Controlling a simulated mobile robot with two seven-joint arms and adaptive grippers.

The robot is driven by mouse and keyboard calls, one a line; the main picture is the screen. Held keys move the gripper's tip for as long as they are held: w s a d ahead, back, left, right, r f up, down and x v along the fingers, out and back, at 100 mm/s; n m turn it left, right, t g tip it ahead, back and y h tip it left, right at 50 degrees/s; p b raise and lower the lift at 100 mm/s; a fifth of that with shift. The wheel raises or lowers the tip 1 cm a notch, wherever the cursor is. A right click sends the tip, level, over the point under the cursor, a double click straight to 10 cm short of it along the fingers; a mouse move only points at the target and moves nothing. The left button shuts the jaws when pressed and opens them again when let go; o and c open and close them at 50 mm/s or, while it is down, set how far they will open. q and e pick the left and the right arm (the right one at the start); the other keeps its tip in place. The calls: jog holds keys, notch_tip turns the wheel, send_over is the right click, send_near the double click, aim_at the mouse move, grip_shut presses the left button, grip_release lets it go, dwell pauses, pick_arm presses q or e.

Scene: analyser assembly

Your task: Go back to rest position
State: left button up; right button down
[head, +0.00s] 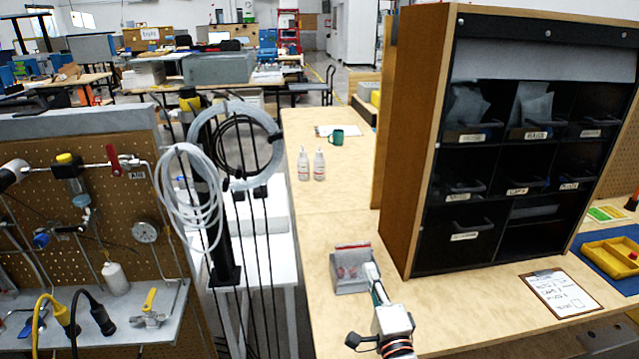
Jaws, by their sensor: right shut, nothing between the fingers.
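My right gripper (372,272) reaches up from the bottom middle of the head view, over the wooden bench top (450,318). Its fingers are shut with nothing between them. The fingertips are beside the right edge of a small grey bin (351,287) that holds a few red and clear parts. I cannot tell whether they touch the bin. My left gripper is not in view.
A tall wooden cabinet (405,150) with black bins stands right of the gripper. A clipboard (560,293) and a yellow tray (612,259) lie further right. Two white bottles (319,166) and a green mug (337,137) stand behind. Coiled hoses (187,195) hang at left.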

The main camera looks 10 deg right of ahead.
jog(key=s+a+f+n+g+y, duration=0.3)
jog(key=s+a+f+n+y, duration=0.2)
jog(key=s+f+n, duration=0.65)
jog(key=s+d+f+n+g+h, duration=0.1)
jog(key=s+d+f+n+g, duration=0.2)
jog(key=s+f+n, duration=0.2)
jog(key=s+d+f+n+g+h, duration=0.2)
jog(key=s+f+n, duration=0.3)
jog(key=s, duration=0.5)
jog(key=shift+d+f+g, duration=0.5)
jog(key=shift+d+f, duration=0.1)
jog(key=shift+f, duration=0.35)
jog(key=shift+s, duration=0.1)
